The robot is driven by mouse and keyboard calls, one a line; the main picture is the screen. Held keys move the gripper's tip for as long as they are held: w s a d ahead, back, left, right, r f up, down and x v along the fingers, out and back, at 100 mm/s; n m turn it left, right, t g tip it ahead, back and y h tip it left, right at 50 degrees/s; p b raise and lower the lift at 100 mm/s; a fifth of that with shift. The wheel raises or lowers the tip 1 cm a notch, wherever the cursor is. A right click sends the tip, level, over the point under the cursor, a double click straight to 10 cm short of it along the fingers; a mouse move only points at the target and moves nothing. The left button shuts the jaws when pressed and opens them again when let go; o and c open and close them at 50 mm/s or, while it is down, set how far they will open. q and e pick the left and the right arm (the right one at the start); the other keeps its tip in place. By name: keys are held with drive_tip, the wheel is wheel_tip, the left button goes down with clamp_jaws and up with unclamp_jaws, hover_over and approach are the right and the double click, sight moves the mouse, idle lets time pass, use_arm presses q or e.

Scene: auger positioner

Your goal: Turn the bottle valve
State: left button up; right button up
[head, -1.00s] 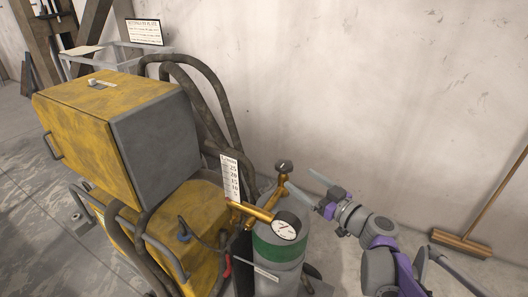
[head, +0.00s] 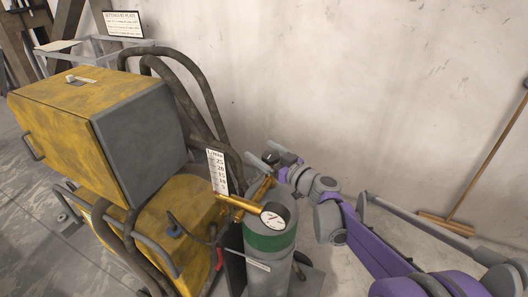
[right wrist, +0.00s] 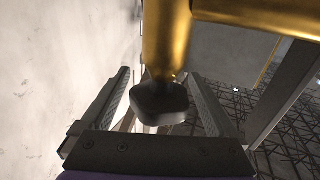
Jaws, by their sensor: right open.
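The gas bottle (head: 287,266) is a grey cylinder with a green band, standing beside the yellow machine. A brass regulator (head: 238,203) with a round dial gauge (head: 272,220) sits at its top. The dark valve knob (head: 288,158) is on top of the brass fitting, partly hidden by my right gripper (head: 263,152). In the right wrist view, the knob (right wrist: 158,103) on its brass stem lies between the two open fingers of my right gripper (right wrist: 158,74). Gaps show on both sides of it. My left gripper is not in view.
The yellow and grey machine (head: 140,135) with dark hoses (head: 205,95) stands to the left of the bottle. A white flow scale (head: 217,172) is upright near the regulator. A wall stands behind, and a broom (head: 490,150) leans at the right.

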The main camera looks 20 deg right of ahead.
drive_tip(key=c, duration=1.4)
drive_tip(key=shift+o, duration=0.2)
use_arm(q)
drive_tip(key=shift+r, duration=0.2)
use_arm(e)
drive_tip(key=shift+n+y, duration=0.4)
drive_tip(key=shift+y, duration=0.1)
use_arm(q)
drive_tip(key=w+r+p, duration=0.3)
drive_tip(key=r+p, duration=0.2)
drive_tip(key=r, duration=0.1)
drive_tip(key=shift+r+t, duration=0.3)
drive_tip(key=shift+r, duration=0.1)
use_arm(e)
drive_tip(key=shift+s+a+n+g+y, duration=0.4)
drive_tip(key=shift+n+g+y, duration=1.6)
drive_tip(key=shift+g, duration=0.65)
drive_tip(key=shift+s+a+n+g+y, duration=0.25)
drive_tip(key=shift+s+n+g+y, duration=0.2)
drive_tip(key=shift+n+g+y, duration=1.65)
drive_tip(key=shift+s+a+n+g+y, duration=0.4)
drive_tip(key=shift+n+g+y, duration=1.1)
drive_tip(key=shift+n+g, duration=1.2)
drive_tip(key=shift+s+f+m+g, duration=0.1)
drive_tip(key=shift+m+g, duration=0.3)
drive_tip(key=shift+g, duration=0.15)
